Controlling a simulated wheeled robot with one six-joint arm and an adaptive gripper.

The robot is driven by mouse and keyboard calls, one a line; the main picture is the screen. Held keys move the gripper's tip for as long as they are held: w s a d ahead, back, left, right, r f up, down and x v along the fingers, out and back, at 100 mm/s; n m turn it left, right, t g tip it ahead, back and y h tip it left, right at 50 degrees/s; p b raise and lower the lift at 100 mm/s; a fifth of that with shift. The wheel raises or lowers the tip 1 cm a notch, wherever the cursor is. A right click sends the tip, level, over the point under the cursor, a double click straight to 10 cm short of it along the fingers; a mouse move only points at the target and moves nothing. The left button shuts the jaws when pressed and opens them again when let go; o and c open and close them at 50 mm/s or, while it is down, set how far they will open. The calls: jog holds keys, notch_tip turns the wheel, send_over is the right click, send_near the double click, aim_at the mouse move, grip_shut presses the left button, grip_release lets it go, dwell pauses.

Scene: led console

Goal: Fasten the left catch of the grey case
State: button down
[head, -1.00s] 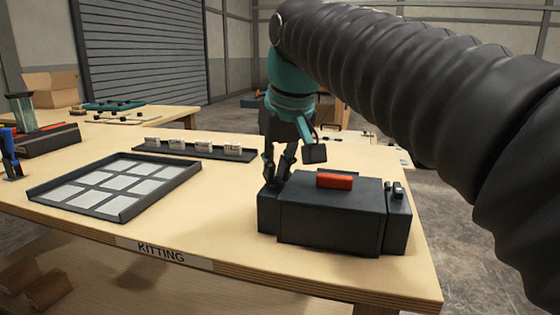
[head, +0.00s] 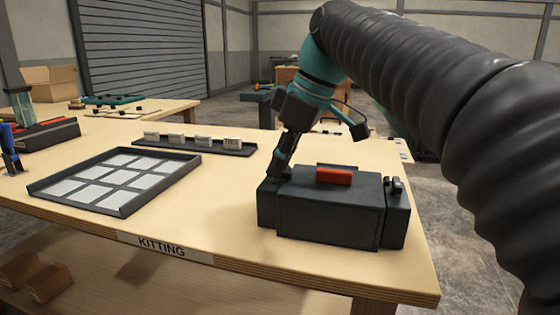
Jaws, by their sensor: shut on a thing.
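The grey case (head: 328,215) stands closed on the near right part of the table, with a red handle (head: 334,176) on its lid. Its right catch (head: 396,186) shows on top of the right end block. My gripper (head: 277,174) is tilted, its fingertips down at the top of the case's left end, where the left catch is. The jaws are shut on the left catch, which is mostly hidden by the fingers. I cannot tell the catch's exact position.
A dark tray with pale squares (head: 72,206) lies left of the case. Behind it is a dark rail (head: 190,147) with several small white blocks. The table (head: 215,215) is clear between tray and case. My arm fills the upper right.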

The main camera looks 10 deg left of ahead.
jog(key=shift+n, duration=0.4)
jog(key=c, duration=1.2)
grip_release()
jog(key=shift+v, duration=3.75)
jog(key=shift+w, duration=0.15)
